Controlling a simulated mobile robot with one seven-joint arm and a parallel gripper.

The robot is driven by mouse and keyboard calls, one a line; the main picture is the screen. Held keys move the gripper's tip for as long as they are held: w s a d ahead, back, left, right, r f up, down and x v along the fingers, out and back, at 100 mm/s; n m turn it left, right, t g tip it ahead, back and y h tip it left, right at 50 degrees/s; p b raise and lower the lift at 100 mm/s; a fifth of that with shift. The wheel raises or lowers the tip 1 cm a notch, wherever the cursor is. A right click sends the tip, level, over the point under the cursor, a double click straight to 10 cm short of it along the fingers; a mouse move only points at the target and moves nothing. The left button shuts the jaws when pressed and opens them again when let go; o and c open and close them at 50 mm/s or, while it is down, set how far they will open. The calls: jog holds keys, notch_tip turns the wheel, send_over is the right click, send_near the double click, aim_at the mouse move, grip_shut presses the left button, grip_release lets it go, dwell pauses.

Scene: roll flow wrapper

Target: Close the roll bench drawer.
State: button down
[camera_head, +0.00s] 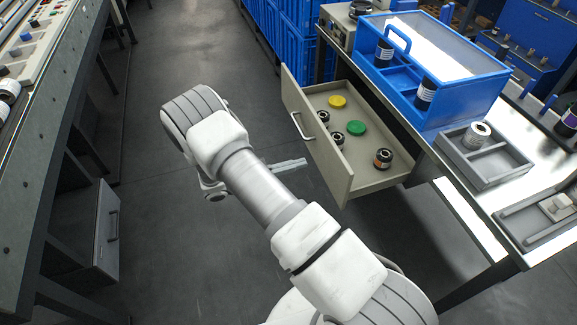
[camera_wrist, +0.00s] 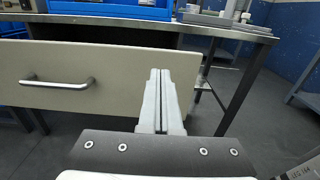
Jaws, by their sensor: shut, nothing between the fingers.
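The roll bench drawer (camera_head: 372,176) is pulled out from under the bench at the right. Its beige front faces left and has a metal bar handle (camera_head: 301,126). A yellow disc, a green disc and several dark rolls lie inside. In the wrist view the drawer front (camera_wrist: 125,62) fills much of the upper left, with its handle (camera_wrist: 57,83) at the left. My gripper (camera_head: 303,162) points at the drawer front, near its lower part in the head view. Its fingers (camera_wrist: 160,75) are together and empty, right of the handle. I cannot tell whether they touch the front.
The bench top (camera_head: 452,183) carries a blue case (camera_head: 440,75) and a grey tray (camera_head: 508,172). A bench leg (camera_wrist: 232,100) stands right of the drawer. Another bench (camera_head: 50,130) runs along the left. The floor between is clear.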

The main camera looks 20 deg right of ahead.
aim_at(336, 153)
jog(key=d+b, duration=0.1)
jog(key=d, duration=0.8)
jog(key=shift+w, duration=0.2)
jog(key=d, duration=1.5)
jog(key=d+b, duration=0.1)
jog(key=d, duration=0.7)
jog(key=shift+w+d, duration=0.25)
jog(key=shift+w, duration=0.1)
jog(key=shift+d+r, duration=0.1)
jog(key=shift+d, duration=0.05)
jog(key=shift+d+r, duration=0.1)
jog(key=a+p, duration=0.2)
jog(key=a, duration=1.2)
jog(key=shift+s+a+f, duration=0.2)
jog(key=shift+s+a, duration=0.05)
jog(key=shift+a, duration=0.15)
